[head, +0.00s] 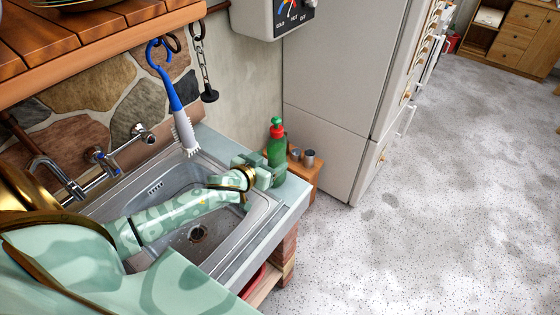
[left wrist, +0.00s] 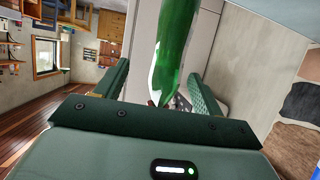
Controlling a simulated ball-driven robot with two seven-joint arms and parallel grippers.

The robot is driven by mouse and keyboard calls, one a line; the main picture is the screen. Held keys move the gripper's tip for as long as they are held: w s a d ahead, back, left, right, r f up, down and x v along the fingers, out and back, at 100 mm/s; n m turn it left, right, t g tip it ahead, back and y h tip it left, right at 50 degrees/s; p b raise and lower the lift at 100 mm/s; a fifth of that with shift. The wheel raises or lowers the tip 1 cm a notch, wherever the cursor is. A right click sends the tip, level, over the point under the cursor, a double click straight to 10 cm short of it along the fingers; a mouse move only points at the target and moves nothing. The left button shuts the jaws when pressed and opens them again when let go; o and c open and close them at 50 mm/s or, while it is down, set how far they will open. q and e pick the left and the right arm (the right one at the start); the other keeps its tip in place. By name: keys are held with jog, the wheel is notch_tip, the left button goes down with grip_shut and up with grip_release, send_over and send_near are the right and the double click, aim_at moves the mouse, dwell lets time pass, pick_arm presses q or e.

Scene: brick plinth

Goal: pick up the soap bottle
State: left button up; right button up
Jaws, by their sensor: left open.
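The soap bottle (head: 277,140) is green with a red collar and a green cap. In the head view it stands upright at the far right corner of the sink counter. My left gripper (head: 262,172) is open right at the bottle, with its fingers near the bottle's lower part. In the left wrist view the green bottle (left wrist: 174,50) shows between the two spread fingers of the gripper (left wrist: 158,88). I cannot tell whether either finger touches it. The bottle's base is partly hidden by the gripper in the head view. My right gripper is not in view.
My left arm reaches over the metal sink basin (head: 160,190). A blue-handled brush (head: 178,105) and a chain with a plug (head: 205,75) hang above the sink. Small metal cups (head: 308,157) stand on a wooden surface behind the bottle. A fridge (head: 340,90) stands beyond.

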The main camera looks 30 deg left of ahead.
aim_at(269, 157)
pick_arm(q)
jog(key=shift+w+a+f, duration=0.25)
jog(key=shift+w+f, duration=0.15)
jog(key=shift+w, duration=0.25)
jog(key=shift+w+a+f, duration=0.1)
jog(key=shift+w+a, duration=0.4)
jog(key=shift+w, duration=0.1)
jog(key=x, duration=0.3)
jog(key=shift+w+d+b, duration=0.2)
jog(key=shift+w+b, duration=0.1)
jog(key=shift+w, duration=0.15)
jog(key=shift+w+f, duration=0.1)
jog(key=shift+w, duration=0.1)
jog(key=shift+a, duration=0.1)
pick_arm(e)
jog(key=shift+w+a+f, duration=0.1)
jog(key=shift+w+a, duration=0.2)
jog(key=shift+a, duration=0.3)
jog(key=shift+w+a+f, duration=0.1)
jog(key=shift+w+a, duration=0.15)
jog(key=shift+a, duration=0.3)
pick_arm(q)
jog(key=shift+s, duration=0.1)
jog(key=c, duration=1.4)
jog(key=shift+c, duration=0.2)
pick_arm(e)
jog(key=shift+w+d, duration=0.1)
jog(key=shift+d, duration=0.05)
